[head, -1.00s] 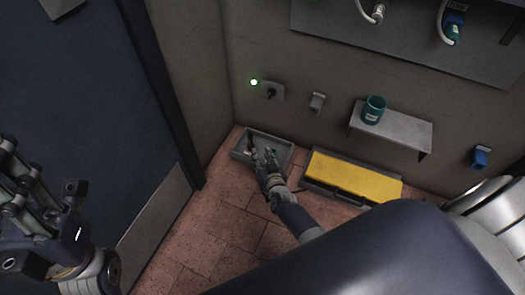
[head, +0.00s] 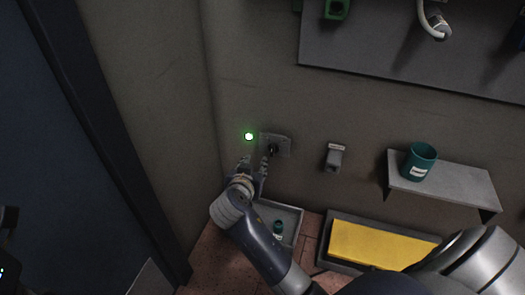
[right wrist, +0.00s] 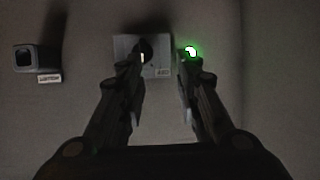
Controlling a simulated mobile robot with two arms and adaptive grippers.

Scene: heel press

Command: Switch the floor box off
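A grey plate with a black knob (head: 273,148) is on the wall, with a lit green lamp (head: 249,136) just left of it. My right gripper (head: 255,162) is open and empty, its fingers pointing up near the plate and lamp. In the right wrist view, the fingers (right wrist: 161,60) stand apart; one overlaps the plate (right wrist: 158,57) and the other is by the lamp (right wrist: 191,50). Contact cannot be told. A yellow-topped box (head: 380,245) in a grey frame is on the floor. Only a dark part of my left gripper (head: 8,218) shows at the left edge.
A grey tray (head: 293,212) on the floor holds a small teal item (head: 278,229). A grey wall bracket (head: 335,157) and a shelf (head: 455,184) with a teal cup (head: 421,163) are to the right. A dark door (head: 50,150) is left.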

